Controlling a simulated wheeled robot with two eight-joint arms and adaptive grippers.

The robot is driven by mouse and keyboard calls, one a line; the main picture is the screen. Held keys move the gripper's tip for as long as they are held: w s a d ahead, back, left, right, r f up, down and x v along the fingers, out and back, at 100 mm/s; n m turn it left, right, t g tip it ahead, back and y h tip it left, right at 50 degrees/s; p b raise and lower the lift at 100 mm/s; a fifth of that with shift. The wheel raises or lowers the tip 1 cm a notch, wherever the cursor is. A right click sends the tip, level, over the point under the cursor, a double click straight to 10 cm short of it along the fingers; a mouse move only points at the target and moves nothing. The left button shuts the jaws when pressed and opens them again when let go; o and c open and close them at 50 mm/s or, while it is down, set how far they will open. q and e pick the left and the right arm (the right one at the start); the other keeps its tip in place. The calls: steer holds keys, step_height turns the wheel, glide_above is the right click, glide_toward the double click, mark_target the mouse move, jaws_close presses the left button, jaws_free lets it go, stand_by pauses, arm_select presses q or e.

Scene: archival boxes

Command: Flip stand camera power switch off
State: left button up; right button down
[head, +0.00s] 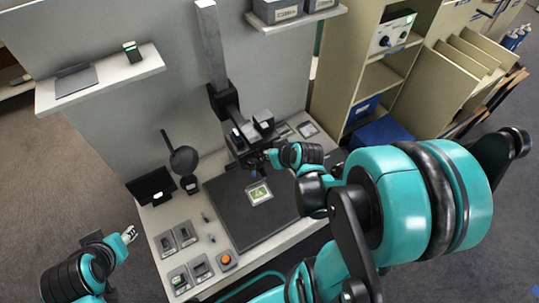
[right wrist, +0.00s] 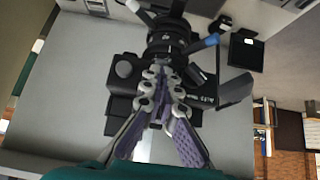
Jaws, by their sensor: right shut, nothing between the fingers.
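The stand camera (head: 250,133) is a dark body on a pale upright column (head: 209,45) above a dark copy board (head: 230,218). In the right wrist view the black camera body (right wrist: 124,92) lies beyond the fingers, with round lens rings (right wrist: 170,38) above it. My right gripper (head: 270,157) is at the camera's front right side. It also shows in the right wrist view (right wrist: 163,75), fingers shut and empty, overlapping the camera body; I cannot tell whether they touch. The power switch cannot be made out. My left gripper (head: 129,235) is off the table's left side, too small to read.
A small screen (head: 152,186) and a round black device (head: 184,160) stand on the table's left. Switch boxes (head: 187,234) and an orange button (head: 226,260) line the front left. Shelves (head: 110,76) hang on the back panel. A cabinet (head: 367,78) stands at right.

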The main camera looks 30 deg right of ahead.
arm_select(q)
steer(key=shift+w+r, duration=0.1)
steer(key=shift+r, duration=0.1)
arm_select(e)
steer(key=shift+w+r, duration=0.15)
steer(key=shift+w, duration=0.05)
steer(key=shift+w+r, duration=0.3)
steer(key=shift+w, duration=0.35)
arm_select(q)
steer(key=shift+r, duration=0.1)
steer(key=shift+r+p, duration=0.1)
steer(key=shift+p, duration=0.2)
arm_select(e)
steer(key=shift+r, duration=0.1)
